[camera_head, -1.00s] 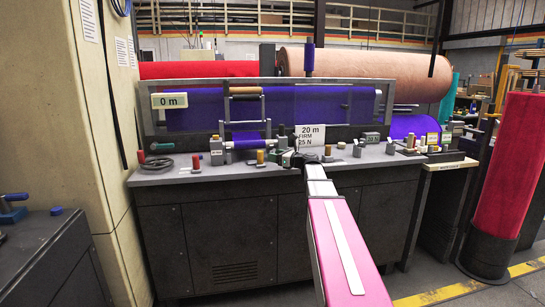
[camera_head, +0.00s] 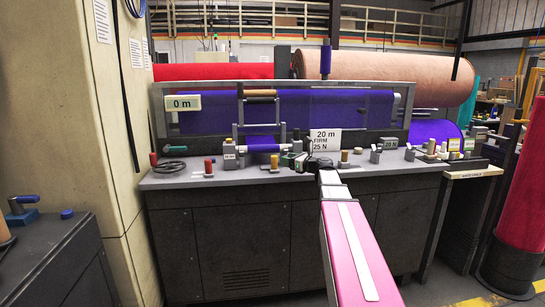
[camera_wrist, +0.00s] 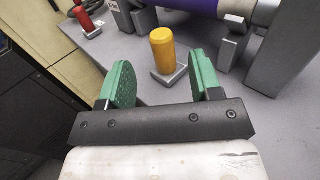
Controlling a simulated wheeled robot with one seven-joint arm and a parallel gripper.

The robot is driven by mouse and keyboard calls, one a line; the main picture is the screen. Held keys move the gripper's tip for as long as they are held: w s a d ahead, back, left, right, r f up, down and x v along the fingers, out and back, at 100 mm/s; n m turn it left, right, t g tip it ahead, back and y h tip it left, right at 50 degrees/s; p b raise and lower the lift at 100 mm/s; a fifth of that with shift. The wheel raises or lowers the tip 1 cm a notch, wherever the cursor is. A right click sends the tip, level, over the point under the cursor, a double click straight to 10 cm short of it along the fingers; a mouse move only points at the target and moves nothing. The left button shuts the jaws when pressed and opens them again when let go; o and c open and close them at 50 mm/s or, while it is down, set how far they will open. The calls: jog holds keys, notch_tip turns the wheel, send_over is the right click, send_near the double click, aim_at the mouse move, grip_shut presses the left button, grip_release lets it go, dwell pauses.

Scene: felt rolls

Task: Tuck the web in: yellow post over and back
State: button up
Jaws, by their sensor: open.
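The yellow post (camera_head: 274,160) stands upright on the bench top, left of my gripper (camera_head: 296,161) in the head view. In the wrist view the yellow post (camera_wrist: 163,50) stands on a small grey base, ahead of the gap between my two green fingers. My gripper (camera_wrist: 160,75) is open and empty, with the fingers apart and no visible contact with the post. The purple web (camera_head: 262,143) hangs down to a roller at the front of the machine.
A red post (camera_head: 208,167) stands to the left; it also shows in the wrist view (camera_wrist: 84,20). A grey bracket (camera_wrist: 232,45) and roller end (camera_wrist: 240,10) stand close to the right finger. A 20 m, FIRM, 25 N sign (camera_head: 325,140) stands behind my gripper.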

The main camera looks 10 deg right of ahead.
send_over(271, 168)
jog(key=w, duration=0.1)
jog(key=shift+w+d, duration=0.1)
jog(key=shift+w, duration=0.1)
jog(key=shift+c, duration=0.3)
grip_shut()
jog(key=s, duration=0.4)
jog(key=shift+s, duration=0.3)
jog(key=shift+o, duration=0.3)
grip_release()
jog(key=v, duration=1.1)
jog(key=shift+w, duration=0.1)
